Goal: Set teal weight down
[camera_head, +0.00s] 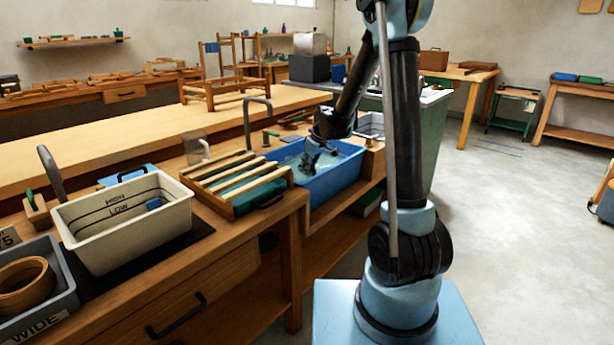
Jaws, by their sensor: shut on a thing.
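My gripper (310,166) is dark and small in the head view. It reaches down into the blue tub (322,194), low over its pale blue inside. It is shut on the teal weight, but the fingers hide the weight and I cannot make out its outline. I cannot tell whether the weight touches the tub's bottom.
A slatted wooden rack over a green tray (238,181) stands left of the tub. Further left are a cream basin (128,228) marked HIGH and LOW, with a blue block (154,204), and a grey bin (38,290) holding a wooden ring. A tap (256,112) rises behind.

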